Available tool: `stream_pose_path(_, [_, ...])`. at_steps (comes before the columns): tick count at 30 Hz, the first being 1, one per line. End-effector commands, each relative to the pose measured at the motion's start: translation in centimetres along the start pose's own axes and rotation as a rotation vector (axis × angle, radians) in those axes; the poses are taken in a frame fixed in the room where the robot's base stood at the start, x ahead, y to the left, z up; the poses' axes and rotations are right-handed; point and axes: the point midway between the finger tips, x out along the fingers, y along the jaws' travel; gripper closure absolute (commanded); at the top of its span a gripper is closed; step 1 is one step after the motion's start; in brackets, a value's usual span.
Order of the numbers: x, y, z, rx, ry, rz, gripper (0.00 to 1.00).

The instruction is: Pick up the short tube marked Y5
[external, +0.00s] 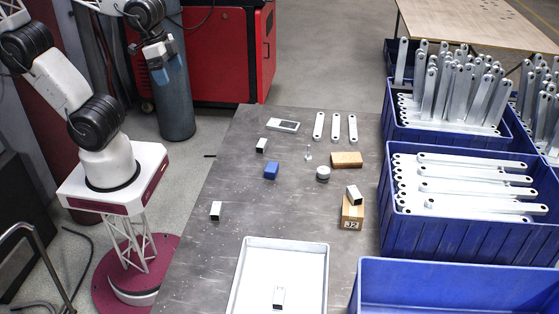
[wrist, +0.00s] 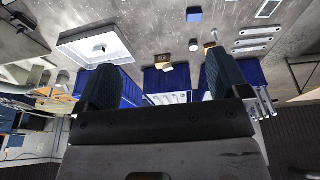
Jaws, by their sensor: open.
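Several short metal tubes with pale tops and dark open ends are in the external view. One (external: 262,145) lies near the table's back left, and one (external: 216,210) at the left edge. One (external: 354,195) rests on a wooden block, and one (external: 279,297) is in the white tray (external: 240,290). I cannot read Y5 on any of them. My gripper (external: 160,68) is raised off the table's far left, away from all tubes. In the wrist view my gripper (wrist: 163,85) has its two fingers wide apart with nothing held between them.
A blue block (external: 271,171), a round grey piece (external: 323,173), a wooden block (external: 346,160), a marked wooden block (external: 352,215), flat bars (external: 335,127) and a handheld device (external: 283,126) lie on the table. Blue crates (external: 455,233) of brackets line the right.

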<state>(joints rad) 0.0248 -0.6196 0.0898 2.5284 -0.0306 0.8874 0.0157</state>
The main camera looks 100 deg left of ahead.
Motion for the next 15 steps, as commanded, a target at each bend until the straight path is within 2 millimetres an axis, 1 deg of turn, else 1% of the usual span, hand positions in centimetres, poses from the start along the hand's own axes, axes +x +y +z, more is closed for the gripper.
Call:
stream_pose_path(5, [3.4,2.0,-2.1,0.005,0.05,0.043,0.06])
stream_pose_path(9, [7.2,4.3,-4.0,-0.002,0.113,0.087,0.06])
stream_pose_path(15, [12.9,7.8,-6.2,-0.03,0.21,0.138,0.06])
